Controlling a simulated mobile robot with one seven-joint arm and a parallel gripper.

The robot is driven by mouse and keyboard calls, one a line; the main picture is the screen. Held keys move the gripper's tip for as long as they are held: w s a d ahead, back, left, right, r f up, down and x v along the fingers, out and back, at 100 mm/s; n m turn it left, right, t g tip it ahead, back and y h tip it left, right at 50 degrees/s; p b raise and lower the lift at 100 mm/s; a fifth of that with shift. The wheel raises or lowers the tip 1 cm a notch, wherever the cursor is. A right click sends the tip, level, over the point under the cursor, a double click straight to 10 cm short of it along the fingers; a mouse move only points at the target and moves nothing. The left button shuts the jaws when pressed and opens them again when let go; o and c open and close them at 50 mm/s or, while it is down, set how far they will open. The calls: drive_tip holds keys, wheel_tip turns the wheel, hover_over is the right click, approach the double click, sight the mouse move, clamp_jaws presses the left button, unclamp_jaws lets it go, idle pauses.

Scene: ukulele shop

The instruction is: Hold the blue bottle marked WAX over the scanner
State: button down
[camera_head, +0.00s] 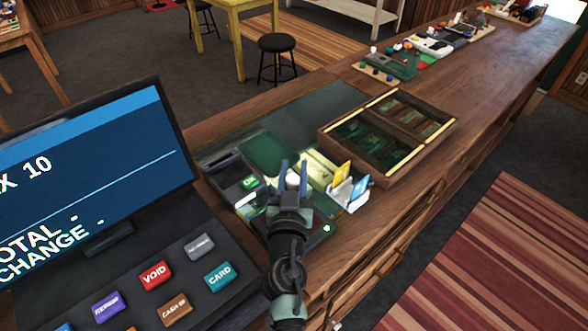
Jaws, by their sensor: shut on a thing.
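My gripper (293,170) is over the counter, left of the white card holder, with its fingers pointing away from me. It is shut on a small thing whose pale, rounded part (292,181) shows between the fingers. The rest of that thing is hidden, and I cannot read a WAX mark or make out a blue bottle. A dark flat device (322,236) with a small bright spot lies beneath and right of my wrist, mostly hidden. It may be the scanner, but I cannot tell. The register screen (85,170) shows "X 10", cut off at the left.
A black device with a green key (238,184) stands left of my gripper. The white card holder (347,194) holds yellow and blue cards. A compartmented wooden tray (440,133) lies behind it. Register keys (155,276) are at the front left.

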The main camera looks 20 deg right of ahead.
wheel_tip(320, 180, up, 9)
drive_tip(key=p, duration=0.7)
drive_tip(key=shift+p, duration=0.3)
drive_tip(key=shift+w, duration=0.1)
